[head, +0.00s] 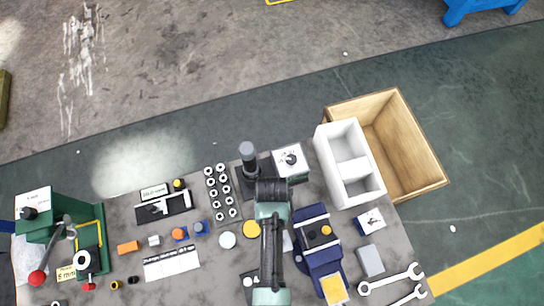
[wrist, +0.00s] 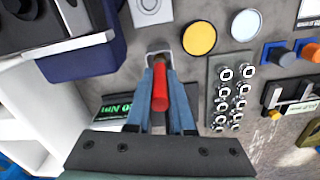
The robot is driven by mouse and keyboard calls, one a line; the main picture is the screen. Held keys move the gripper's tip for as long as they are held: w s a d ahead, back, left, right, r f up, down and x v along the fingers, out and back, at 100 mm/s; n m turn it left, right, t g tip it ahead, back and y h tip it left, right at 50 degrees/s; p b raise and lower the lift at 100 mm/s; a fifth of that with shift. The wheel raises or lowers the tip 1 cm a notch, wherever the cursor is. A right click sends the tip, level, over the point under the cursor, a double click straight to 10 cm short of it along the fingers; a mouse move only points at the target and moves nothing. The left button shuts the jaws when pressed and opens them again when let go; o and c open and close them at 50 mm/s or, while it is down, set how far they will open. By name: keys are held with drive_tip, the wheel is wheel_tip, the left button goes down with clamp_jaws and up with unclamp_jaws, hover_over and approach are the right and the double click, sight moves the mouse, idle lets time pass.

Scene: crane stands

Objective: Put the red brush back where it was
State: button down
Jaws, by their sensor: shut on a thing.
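The red brush (wrist: 160,88) shows in the wrist view as a red rod-like piece between the fingers of my gripper (wrist: 159,66). My gripper is shut on it. Its lower end is hidden by the fingers. A small pale-edged square thing shows around the fingertips; I cannot tell if the brush touches it. In the head view my arm covers both gripper and brush.
A yellow disc (wrist: 199,38) and a pale disc (wrist: 245,25) lie close by. A rack of nuts (head: 221,193) stands left of my arm. A dark blue device (head: 318,240), a white divided box (head: 350,165) and a wooden crate (head: 410,150) are to its right.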

drive_tip(key=shift+f, duration=0.9)
drive_tip(key=shift+f, duration=0.1)
drive_tip(key=c, duration=0.8)
unclamp_jaws()
